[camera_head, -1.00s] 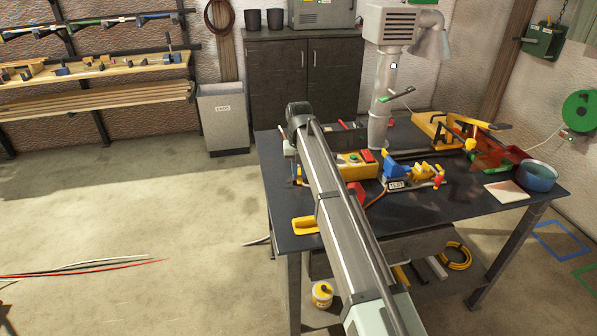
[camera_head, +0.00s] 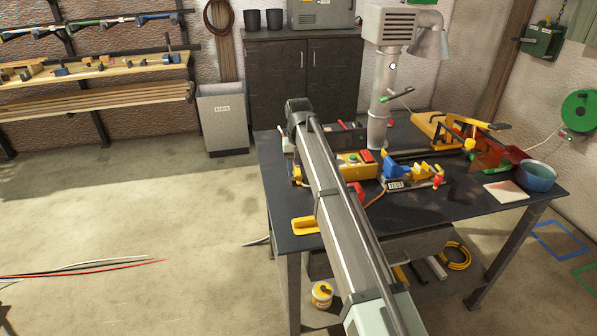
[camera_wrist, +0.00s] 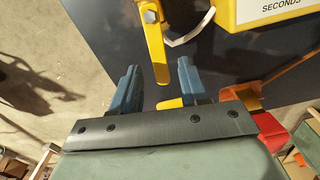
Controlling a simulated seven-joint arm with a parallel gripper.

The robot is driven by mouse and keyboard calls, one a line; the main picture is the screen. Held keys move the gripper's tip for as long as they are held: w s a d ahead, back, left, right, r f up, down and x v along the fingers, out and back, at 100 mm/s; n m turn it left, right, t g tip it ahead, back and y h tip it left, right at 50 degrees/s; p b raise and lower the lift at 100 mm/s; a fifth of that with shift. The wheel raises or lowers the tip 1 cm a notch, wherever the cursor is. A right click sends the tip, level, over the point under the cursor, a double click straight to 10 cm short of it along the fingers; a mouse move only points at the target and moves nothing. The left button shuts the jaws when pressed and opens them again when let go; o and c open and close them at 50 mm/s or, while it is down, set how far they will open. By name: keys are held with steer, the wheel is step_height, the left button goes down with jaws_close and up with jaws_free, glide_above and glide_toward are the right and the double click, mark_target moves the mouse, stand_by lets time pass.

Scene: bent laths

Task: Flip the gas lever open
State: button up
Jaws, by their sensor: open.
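A yellow lever (camera_wrist: 156,45) with a bolt at its upper end shows in the wrist view; I take it for the gas lever. It points down the picture, and its lower end lies between the two blue fingers of my gripper (camera_wrist: 158,68). The fingers are apart, with a gap on both sides of the lever. I cannot tell how deep the lever sits between them. In the head view my arm hides the gripper and most of the lever's area.
A yellow box (camera_wrist: 265,14) with a "SECONDS" label sits close right of the lever. A yellow handle (camera_head: 305,225) lies at the front left edge of the dark bench (camera_head: 440,215). A blue and yellow fixture (camera_head: 397,167) and an extraction pipe (camera_head: 378,120) stand to the right.

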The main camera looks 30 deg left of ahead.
mark_target(299, 176)
step_height(299, 176, up, 13)
steer(key=shift+f, duration=0.2)
stand_by(0.4)
